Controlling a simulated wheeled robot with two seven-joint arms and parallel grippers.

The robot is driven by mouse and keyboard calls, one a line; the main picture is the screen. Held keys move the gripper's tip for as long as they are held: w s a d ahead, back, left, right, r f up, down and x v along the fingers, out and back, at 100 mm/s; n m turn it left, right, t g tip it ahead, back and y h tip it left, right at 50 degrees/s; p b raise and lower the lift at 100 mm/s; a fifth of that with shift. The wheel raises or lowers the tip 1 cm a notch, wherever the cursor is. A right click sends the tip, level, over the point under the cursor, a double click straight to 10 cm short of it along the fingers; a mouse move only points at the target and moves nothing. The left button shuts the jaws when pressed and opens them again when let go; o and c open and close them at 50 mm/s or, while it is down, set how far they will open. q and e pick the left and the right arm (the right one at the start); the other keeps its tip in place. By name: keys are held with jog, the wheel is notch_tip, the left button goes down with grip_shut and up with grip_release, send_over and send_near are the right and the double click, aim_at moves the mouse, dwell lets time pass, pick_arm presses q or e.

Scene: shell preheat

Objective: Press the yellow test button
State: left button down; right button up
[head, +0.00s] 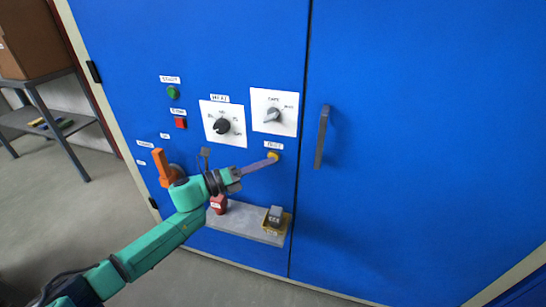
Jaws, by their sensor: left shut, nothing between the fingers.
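The yellow test button (273,155) is on the blue cabinet's left door, under a small white label and below the right-hand white dial plate. My left gripper (275,159) is shut and empty, its fingertips pointing right at the button. The tips overlap the button's lower edge in the head view; I cannot tell whether they touch it. Part of the button is hidden behind the tips. My right gripper is not in view.
A green button (173,92), a red button (181,123), a black dial (222,126) and a grey dial (272,115) are nearby. An orange handle (161,167) is left of my wrist. Below is a grey shelf (238,219) with small blocks. A door handle (321,137) stands at right.

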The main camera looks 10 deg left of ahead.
pick_arm(q)
jog(key=shift+s, duration=0.4)
jog(key=s+p, duration=0.1)
jog(key=s, duration=0.4)
jog(key=shift+a, duration=0.2)
dwell(0.6)
